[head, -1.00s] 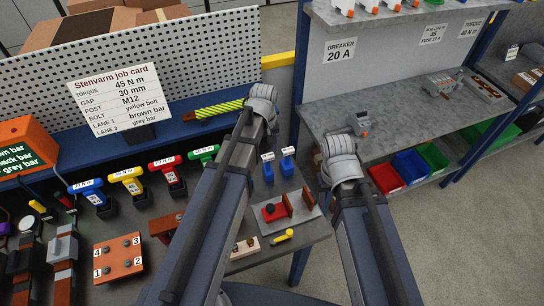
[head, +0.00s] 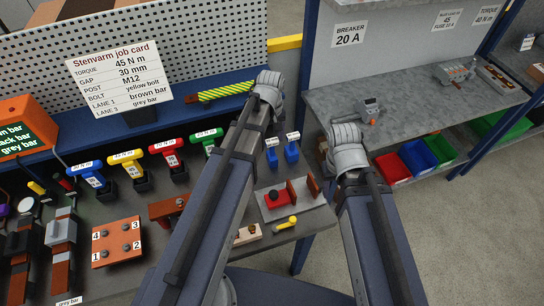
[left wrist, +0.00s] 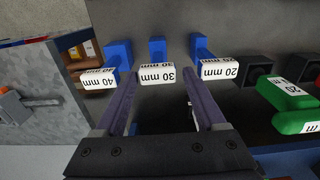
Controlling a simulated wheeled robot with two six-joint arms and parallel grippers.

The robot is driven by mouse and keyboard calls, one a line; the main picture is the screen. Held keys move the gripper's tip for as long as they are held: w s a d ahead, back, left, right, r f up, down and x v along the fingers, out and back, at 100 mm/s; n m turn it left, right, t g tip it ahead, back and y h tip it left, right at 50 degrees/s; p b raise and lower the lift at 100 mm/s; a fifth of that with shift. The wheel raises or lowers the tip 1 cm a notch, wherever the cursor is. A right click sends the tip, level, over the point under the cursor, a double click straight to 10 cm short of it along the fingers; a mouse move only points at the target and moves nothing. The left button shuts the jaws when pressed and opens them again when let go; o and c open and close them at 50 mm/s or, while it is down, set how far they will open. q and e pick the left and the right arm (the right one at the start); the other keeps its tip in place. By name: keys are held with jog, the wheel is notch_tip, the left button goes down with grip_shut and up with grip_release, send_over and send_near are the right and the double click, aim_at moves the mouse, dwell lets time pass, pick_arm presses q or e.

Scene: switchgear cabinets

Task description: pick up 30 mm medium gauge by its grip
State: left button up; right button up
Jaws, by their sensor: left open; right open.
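In the left wrist view the 30 mm gauge (left wrist: 157,50) is a blue block with a white label that appears upside down. It stands between the 40 mm gauge (left wrist: 118,53) on the left and the 20 mm gauge (left wrist: 199,47) on the right. My left gripper (left wrist: 160,80) is open, its two fingers on either side of the 30 mm label, with nothing clamped. In the head view two blue gauges (head: 271,158) show right of my left arm; their labels are too small to read. My left gripper is hidden there. My right gripper is not visible.
Green, red, yellow and blue torque handles (head: 168,150) stand in a row left of my left arm. A red fixture (head: 278,199) sits in front of the gauges. A job card (head: 118,75) stands behind. A grey shelf (head: 410,115) lies to the right.

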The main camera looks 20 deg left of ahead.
aim_at(272, 155)
pick_arm(q)
jog(key=f+b, duration=0.4)
jog(key=f, duration=0.1)
jog(key=shift+d, duration=0.2)
pick_arm(e)
notch_tip(272, 155, down, 5)
jog(key=shift+r, duration=0.1)
pick_arm(q)
jog(key=shift+r, duration=0.1)
grip_shut()
